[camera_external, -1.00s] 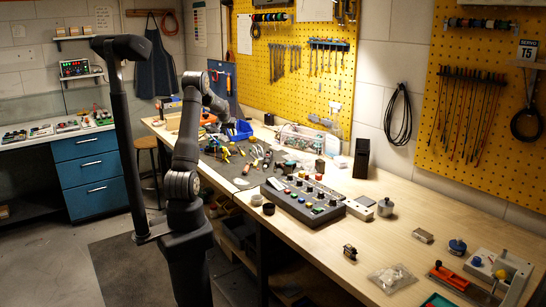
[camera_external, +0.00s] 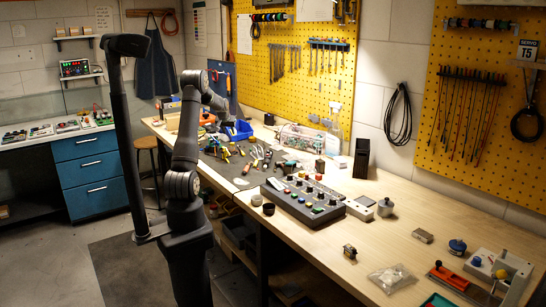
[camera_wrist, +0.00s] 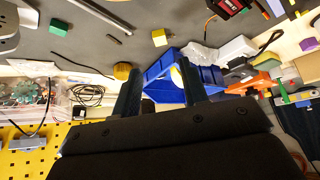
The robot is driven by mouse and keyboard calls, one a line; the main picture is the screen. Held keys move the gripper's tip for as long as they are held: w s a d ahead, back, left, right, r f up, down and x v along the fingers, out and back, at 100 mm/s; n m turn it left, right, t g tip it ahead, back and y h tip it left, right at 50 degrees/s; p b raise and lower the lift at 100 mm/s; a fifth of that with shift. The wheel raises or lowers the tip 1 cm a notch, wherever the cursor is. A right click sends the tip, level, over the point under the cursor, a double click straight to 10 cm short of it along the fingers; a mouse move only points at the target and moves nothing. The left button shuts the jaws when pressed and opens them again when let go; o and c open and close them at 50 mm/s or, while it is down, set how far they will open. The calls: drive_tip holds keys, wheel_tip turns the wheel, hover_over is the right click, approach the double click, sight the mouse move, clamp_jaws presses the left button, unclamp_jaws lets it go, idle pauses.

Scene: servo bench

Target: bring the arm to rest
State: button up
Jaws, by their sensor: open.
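My arm reaches over the far end of the workbench (camera_external: 430,235) in the external view. My gripper shows in the wrist view (camera_wrist: 160,78) with two dark fingers spread apart. It is open, and I see nothing held between them. A blue bin (camera_wrist: 165,66) lies beyond the fingertips in the wrist view; it also shows just right of the arm's end in the external view (camera_external: 241,131). The fingertips are hard to make out in the external view, and I cannot tell their exact height above the bench.
A yellow cube (camera_wrist: 159,37) and a green cube (camera_wrist: 59,27) lie on the grey mat. A clear box (camera_wrist: 28,98) is near the yellow pegboard (camera_wrist: 18,143). Hand tools crowd the mat.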

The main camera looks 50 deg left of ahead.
sight(232, 143)
drive_tip(key=x, duration=0.9)
drive_tip(key=shift+w+a+f, duration=0.15)
drive_tip(key=shift+w+f, duration=0.05)
drive_tip(key=shift+f, duration=0.1)
drive_tip(key=shift+r, duration=1.05)
